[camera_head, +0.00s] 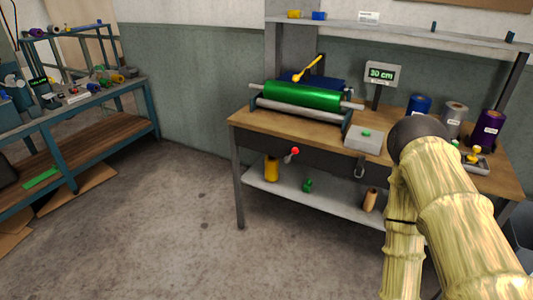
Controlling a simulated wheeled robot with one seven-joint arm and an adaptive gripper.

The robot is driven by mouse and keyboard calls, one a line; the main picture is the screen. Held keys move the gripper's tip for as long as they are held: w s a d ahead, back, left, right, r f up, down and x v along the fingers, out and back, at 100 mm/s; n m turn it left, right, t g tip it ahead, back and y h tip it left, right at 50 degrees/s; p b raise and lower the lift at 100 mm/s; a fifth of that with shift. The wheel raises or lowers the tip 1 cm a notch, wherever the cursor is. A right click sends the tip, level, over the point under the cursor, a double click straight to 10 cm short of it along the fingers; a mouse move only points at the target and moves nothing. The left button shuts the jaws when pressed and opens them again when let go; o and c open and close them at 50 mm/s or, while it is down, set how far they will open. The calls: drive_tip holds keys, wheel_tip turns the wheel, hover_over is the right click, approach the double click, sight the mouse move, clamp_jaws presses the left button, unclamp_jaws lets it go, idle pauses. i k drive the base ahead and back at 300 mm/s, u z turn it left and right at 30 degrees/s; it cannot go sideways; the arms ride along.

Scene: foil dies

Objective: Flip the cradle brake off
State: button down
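A green foil roll (302,96) lies in a cradle (300,111) on the wooden workbench (255,119). A small lever with a red knob (295,151) sticks out from the bench's dark front, below the cradle. A yellow lever (308,68) stands tilted up behind the roll, over a dark blue part. I cannot tell for certain which lever is the cradle brake. My arm, in a yellowish sleeve, fills the lower right and bends at a dark joint. My gripper is not in view.
Blue (418,106), silver (453,119) and purple (487,126) rolls stand farther right. Another workbench (75,113) is at left. The floor between is open.

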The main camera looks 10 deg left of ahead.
sight(295, 150)
drive_tip(key=i, duration=1)
drive_tip(key=z, duration=0.65)
